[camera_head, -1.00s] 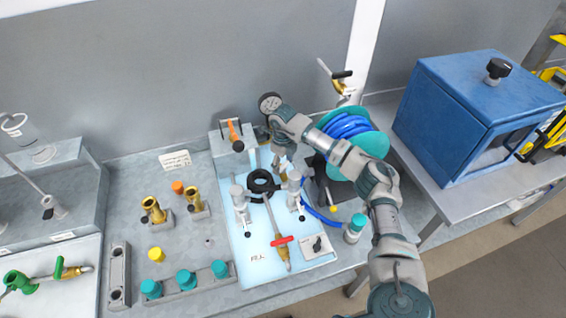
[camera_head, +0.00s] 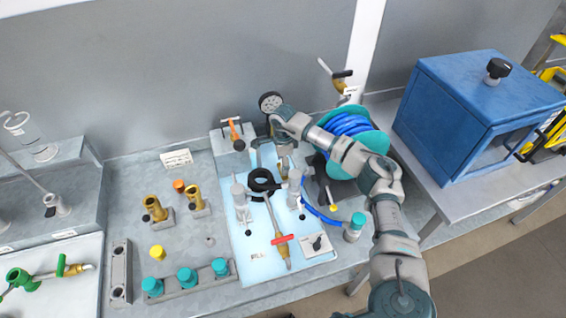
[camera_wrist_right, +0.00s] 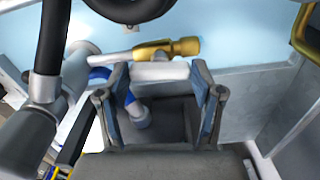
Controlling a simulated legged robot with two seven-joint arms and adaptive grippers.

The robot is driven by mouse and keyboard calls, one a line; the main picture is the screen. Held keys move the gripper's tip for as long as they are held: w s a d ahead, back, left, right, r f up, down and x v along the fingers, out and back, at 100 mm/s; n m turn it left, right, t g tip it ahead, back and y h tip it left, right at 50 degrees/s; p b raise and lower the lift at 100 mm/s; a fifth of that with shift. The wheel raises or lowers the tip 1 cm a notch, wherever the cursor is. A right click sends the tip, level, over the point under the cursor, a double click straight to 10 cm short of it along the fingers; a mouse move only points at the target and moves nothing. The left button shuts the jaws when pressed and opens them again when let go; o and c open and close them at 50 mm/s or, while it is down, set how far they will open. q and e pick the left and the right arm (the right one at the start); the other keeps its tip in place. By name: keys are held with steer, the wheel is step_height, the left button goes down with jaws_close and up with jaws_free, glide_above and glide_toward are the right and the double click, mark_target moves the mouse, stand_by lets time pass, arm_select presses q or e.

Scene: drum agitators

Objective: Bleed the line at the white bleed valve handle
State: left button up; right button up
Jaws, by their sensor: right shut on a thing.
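My right gripper (camera_head: 274,153) is down at the back of the light-blue panel (camera_head: 262,215) in the head view, below my bent right arm. In the right wrist view the white bleed valve handle (camera_wrist_right: 160,72) lies crosswise between the fingertips of my right gripper (camera_wrist_right: 162,88). The fingers are shut on it. A brass fitting (camera_wrist_right: 168,48) shows just beyond the handle. In the head view the handle is hidden or too small to make out. My left gripper is not in view.
A black ring (camera_head: 261,181) and a red-handled valve (camera_head: 283,239) are on the panel. The blue hose reel (camera_head: 350,127) stands close to my right forearm. An orange-handled valve (camera_head: 234,130) is to the left. A blue cabinet (camera_head: 480,115) stands at right.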

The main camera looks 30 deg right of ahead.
steer(key=shift+d+n, duration=0.1)
steer(key=shift+n, duration=0.4)
stand_by(0.3)
steer(key=o, duration=1)
steer(key=shift+o, duration=0.7)
steer(key=shift+w, duration=0.1)
step_height(320, 180, up, 12)
steer(key=shift+d+f, duration=0.15)
